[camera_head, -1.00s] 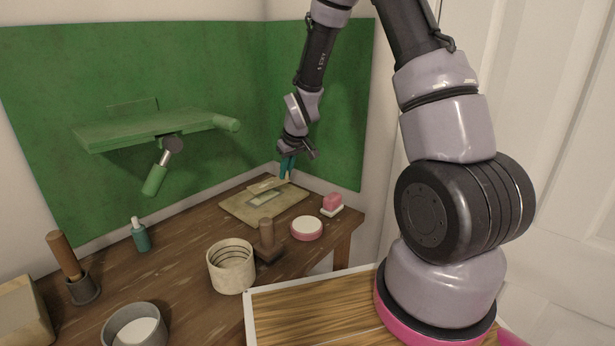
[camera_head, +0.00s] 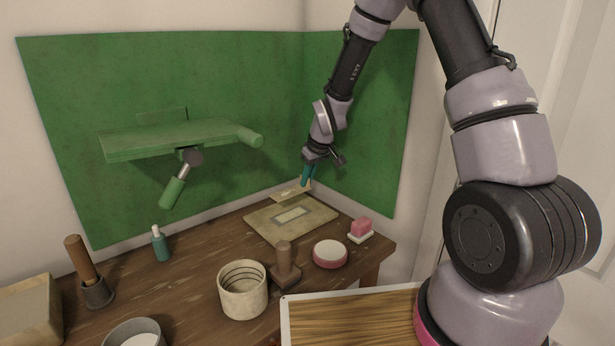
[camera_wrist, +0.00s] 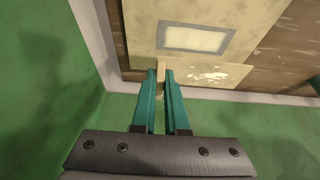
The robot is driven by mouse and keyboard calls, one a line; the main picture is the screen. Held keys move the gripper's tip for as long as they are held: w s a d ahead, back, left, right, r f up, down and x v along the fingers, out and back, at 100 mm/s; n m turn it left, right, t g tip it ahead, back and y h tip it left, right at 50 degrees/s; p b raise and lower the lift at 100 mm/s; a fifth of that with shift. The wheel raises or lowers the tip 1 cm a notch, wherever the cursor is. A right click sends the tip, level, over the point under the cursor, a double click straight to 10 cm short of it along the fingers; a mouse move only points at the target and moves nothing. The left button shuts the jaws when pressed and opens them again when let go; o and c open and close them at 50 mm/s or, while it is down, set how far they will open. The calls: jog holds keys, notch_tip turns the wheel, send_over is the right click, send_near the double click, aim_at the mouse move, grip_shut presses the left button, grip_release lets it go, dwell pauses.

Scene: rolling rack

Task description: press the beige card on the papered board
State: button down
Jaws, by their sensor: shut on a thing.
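The beige card (camera_head: 291,194) is held by one end in my gripper (camera_head: 306,182), above the back edge of the papered board. It also shows in the wrist view (camera_wrist: 196,72), with whitish blotches on its face. The teal fingers (camera_wrist: 162,72) are shut on it there. The papered board (camera_head: 262,220) lies flat on the wooden table, with a pale rectangle framed in grey (camera_head: 292,214) at its middle. The same rectangle shows in the wrist view (camera_wrist: 195,38), beyond the card. The card appears apart from the board.
A pink block on a white base (camera_head: 361,229), a round pink-rimmed dish (camera_head: 330,254), a wooden stamp-like tool (camera_head: 285,268) and a beige pot (camera_head: 242,292) stand in front of the board. Green panels (camera_head: 380,130) and a green shelf (camera_head: 180,138) close in behind.

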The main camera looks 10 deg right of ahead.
jog(key=shift+f, duration=3.6)
jog(key=shift+f, duration=0.15)
jog(key=c, duration=0.9)
grip_release()
jog(key=shift+o, duration=0.2)
jog(key=v, duration=1)
jog(key=shift+r, duration=0.4)
jog(key=shift+s+d, duration=0.1)
jog(key=shift+s, duration=0.05)
